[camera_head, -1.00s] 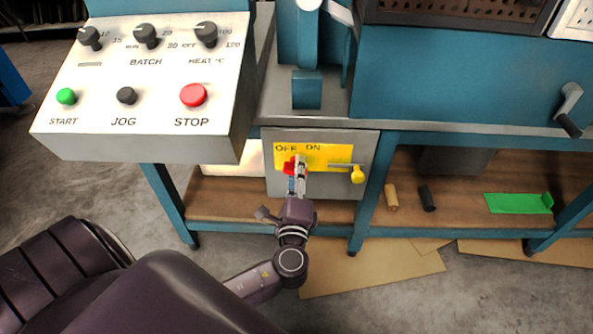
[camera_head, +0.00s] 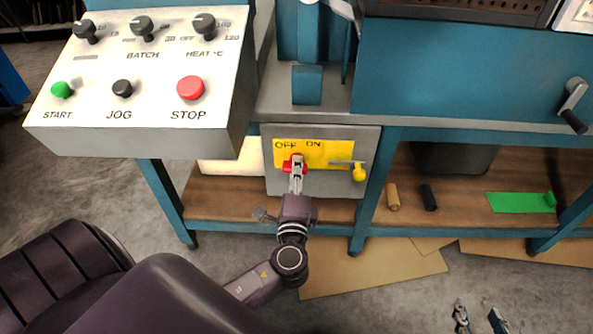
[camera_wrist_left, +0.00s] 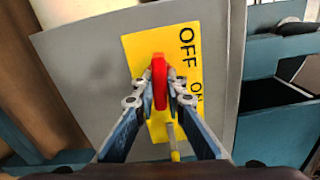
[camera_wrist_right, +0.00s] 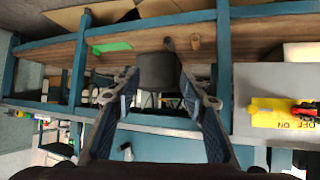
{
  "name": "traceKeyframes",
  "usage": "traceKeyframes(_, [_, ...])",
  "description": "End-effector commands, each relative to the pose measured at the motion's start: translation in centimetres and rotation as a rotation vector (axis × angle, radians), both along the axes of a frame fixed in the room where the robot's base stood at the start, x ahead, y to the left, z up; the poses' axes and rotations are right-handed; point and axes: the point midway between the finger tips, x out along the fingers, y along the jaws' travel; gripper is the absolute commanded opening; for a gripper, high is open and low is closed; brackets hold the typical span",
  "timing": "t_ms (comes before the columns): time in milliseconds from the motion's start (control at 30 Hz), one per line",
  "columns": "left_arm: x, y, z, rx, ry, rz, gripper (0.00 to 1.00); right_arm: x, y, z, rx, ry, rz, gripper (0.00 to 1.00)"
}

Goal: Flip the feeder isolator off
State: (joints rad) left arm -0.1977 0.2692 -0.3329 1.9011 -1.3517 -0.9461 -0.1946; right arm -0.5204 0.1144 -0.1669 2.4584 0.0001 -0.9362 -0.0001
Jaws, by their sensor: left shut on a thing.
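The feeder isolator is a yellow plate (camera_head: 340,151) marked OFF and ON on a grey box (camera_head: 315,186) under the machine. Its red handle (camera_head: 286,168) sits below the lettering, nearer OFF than ON, and is partly hidden by my left gripper (camera_head: 297,161). In the left wrist view the red handle (camera_wrist_left: 159,82) stands between the two fingers of my left gripper (camera_wrist_left: 159,92), which is shut on it. My right gripper (camera_head: 478,314) is at the bottom right, away from the box. In the right wrist view its fingers (camera_wrist_right: 168,88) are wide apart and empty.
A yellow lever (camera_head: 359,172) hangs at the plate's right. The control panel (camera_head: 150,100) with knobs and buttons overhangs to the upper left. The shelf (camera_head: 460,215) holds a tan cylinder (camera_head: 393,197), a black cylinder (camera_head: 428,198) and a green piece (camera_head: 515,202). Cardboard (camera_head: 370,265) lies on the floor.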

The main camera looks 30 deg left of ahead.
Motion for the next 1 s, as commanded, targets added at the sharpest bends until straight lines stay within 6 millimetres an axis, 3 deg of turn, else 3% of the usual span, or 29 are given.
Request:
traceKeyframes(200, [0.0, -0.1, -0.3, -0.081, -0.046, 0.0, 0.0, 2.8, 1.3, 3.9, 0.049, -0.21, 0.015, 0.4])
traceKeyframes(400, [0.0, 0.0, -0.2, -0.123, -0.072, -0.001, 0.0, 3.8, 1.9, 6.5, 0.077, -0.326, 0.022, 0.4])
traceKeyframes(767, [0.0, -0.1, -0.1, -0.132, -0.076, -0.001, 0.0, 4.0, 1.9, 7.0, 0.081, -0.345, 0.023, 0.4])
traceKeyframes(800, [0.0, -0.1, -0.1, -0.132, -0.076, -0.001, 0.13, 4.0, 1.9, 7.0, 0.081, -0.345, 0.023, 0.4])
traceKeyframes(933, [0.0, 0.0, -0.1, -0.129, -0.076, -0.001, 0.27, 4.0, 1.9, 7.0, 0.081, -0.345, 0.023, 0.4])
traceKeyframes(1000, [0.0, 0.0, -0.1, -0.129, -0.077, -0.001, 0.29, 4.0, 1.9, 7.0, 0.081, -0.345, 0.023, 0.4])
